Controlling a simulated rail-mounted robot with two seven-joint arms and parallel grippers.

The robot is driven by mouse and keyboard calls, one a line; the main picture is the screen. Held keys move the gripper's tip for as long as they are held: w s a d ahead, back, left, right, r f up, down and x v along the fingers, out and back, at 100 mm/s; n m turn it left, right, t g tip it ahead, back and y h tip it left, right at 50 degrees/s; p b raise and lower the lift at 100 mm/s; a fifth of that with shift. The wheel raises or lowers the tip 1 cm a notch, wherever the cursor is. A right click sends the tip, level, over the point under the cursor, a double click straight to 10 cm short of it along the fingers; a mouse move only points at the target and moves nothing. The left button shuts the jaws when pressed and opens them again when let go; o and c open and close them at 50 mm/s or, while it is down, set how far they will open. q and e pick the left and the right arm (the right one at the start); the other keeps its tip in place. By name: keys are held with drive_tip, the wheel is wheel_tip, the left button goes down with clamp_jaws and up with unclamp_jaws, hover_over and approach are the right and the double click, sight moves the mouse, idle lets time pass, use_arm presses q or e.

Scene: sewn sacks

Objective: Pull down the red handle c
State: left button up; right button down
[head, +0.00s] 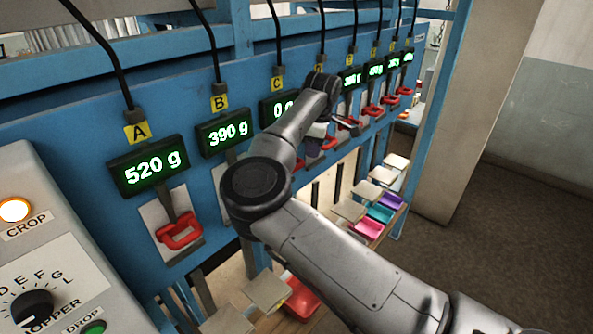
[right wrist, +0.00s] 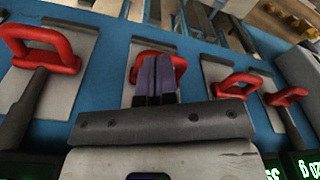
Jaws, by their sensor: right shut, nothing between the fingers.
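Red handle C (right wrist: 180,66) is a red loop on a grey lever, in a pale slot plate on the blue panel. In the right wrist view my right gripper (right wrist: 155,70) is shut and empty, its dark fingers lying across the middle of this loop. I cannot tell whether they pass through it or stay in front. My right arm hides most of handle C there. My left gripper is not in view.
Red handle A (head: 180,231) hangs below its 520 g display at the left; display B (head: 224,131) reads 390 g. Handle D (right wrist: 50,47) is beside C in the wrist view. A control box (head: 70,260) stands front left. Coloured trays (head: 380,213) sit below the panel.

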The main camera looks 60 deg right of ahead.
wheel_tip(320, 180, up, 6)
drive_tip(key=shift+s, duration=0.3)
drive_tip(key=shift+d+r, duration=0.1)
idle(1.0)
